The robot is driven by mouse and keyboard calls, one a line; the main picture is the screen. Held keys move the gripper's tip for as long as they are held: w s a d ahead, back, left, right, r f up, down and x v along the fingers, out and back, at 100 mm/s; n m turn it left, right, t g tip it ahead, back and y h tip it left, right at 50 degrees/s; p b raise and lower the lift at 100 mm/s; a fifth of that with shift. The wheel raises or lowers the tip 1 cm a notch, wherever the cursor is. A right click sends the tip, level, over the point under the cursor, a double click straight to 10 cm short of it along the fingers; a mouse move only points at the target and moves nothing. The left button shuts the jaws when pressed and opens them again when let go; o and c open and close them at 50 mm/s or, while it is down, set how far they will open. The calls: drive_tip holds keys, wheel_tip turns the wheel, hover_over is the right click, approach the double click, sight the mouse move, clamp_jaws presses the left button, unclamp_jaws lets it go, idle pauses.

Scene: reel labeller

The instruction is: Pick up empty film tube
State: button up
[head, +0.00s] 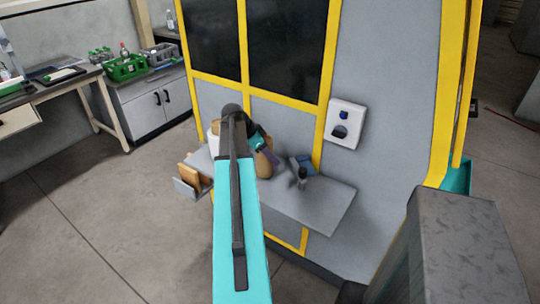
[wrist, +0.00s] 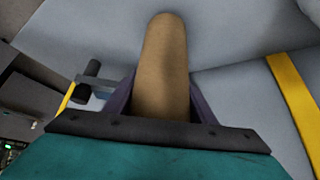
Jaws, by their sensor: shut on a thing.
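The empty film tube is a plain brown cardboard cylinder (wrist: 162,65) that runs up the middle of the wrist view between my two dark purple fingers. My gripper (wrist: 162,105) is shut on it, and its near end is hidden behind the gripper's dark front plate. In the head view the tube (head: 264,165) shows as a tan shape beside my gripper (head: 271,155), over the small grey shelf. My arm covers part of that area. I cannot tell whether the tube touches the shelf.
The grey shelf (head: 318,208) juts from a grey machine with yellow frame bars (head: 320,110). A dark device with a blue part (head: 302,172) stands right of the tube. A brown item in a holder (head: 190,175) is at the shelf's left end. A white dispenser (head: 346,124) hangs above.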

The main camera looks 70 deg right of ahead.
sight(270, 138)
drive_tip(key=shift+r+b, duration=1)
drive_tip(key=shift+r, duration=3.65)
drive_tip(key=shift+r, duration=0.15)
drive_tip(key=shift+r+p, duration=1.8)
drive_tip(key=shift+r, duration=1.55)
drive_tip(key=w+a+f+n+t+h, duration=0.1)
drive_tip(key=w+a+n+t, duration=0.45)
drive_tip(key=w+a, duration=0.95)
drive_tip(key=w+a+n+t+h, duration=0.1)
drive_tip(key=w+a+n+t, duration=0.1)
drive_tip(key=w+a+n, duration=1.3)
drive_tip(key=w+a+n+t+y, duration=0.1)
drive_tip(key=w+a, duration=0.4)
drive_tip(key=a, duration=0.7)
drive_tip(key=w+a+n+t+y, duration=0.1)
drive_tip(key=w+a+n+y, duration=0.2)
drive_tip(key=a, duration=1)
drive_tip(key=w+a+r+n+t+y, duration=0.1)
drive_tip(key=w+a+n+t+y, duration=0.1)
drive_tip(key=w+a, duration=0.5)
drive_tip(key=a+n, duration=0.1)
drive_tip(key=a, duration=0.4)
drive_tip(key=shift+w+a, duration=0.2)
drive_tip(key=shift+w, duration=0.05)
